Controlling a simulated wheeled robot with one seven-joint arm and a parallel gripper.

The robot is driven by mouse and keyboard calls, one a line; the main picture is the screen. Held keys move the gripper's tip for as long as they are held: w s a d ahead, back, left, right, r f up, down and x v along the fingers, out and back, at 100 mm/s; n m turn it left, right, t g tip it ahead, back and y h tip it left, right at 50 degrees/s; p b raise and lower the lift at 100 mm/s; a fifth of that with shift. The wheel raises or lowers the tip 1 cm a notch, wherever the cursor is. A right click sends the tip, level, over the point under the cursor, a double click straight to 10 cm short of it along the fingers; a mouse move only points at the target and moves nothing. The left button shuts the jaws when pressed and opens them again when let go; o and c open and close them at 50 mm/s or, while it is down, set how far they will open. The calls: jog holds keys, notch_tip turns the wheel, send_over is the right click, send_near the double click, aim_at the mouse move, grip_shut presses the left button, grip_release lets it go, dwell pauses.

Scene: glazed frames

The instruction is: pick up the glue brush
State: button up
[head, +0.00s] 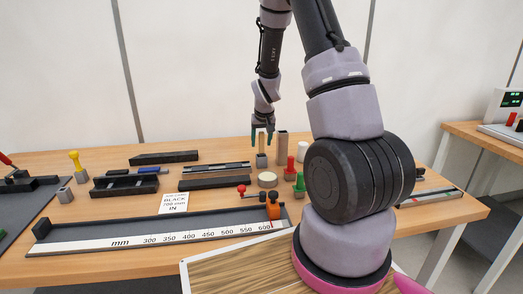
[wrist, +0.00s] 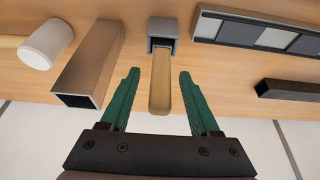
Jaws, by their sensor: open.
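The glue brush (wrist: 161,85) appears to be the pale wooden handle standing upright in a small grey holder (wrist: 163,30). Its brush end is hidden inside the holder. In the head view the same handle (head: 262,144) rises from the grey holder (head: 262,160) near the back of the bench. My gripper (wrist: 159,75) is open, with one green finger on each side of the handle and a visible gap on both sides. In the head view my gripper (head: 262,133) is at the top of the handle.
A brown square tube (wrist: 90,65) stands close beside the left finger, and a white cylinder (wrist: 45,44) is beyond it. A red-topped piece (head: 290,165) and a cream disc (head: 267,180) are nearby. A long scale (head: 160,236) lies along the bench front.

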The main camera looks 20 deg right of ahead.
jog(key=shift+x, duration=0.95)
grip_shut()
jog(key=shift+r, duration=0.15)
notch_tip(320, 180, up, 10)
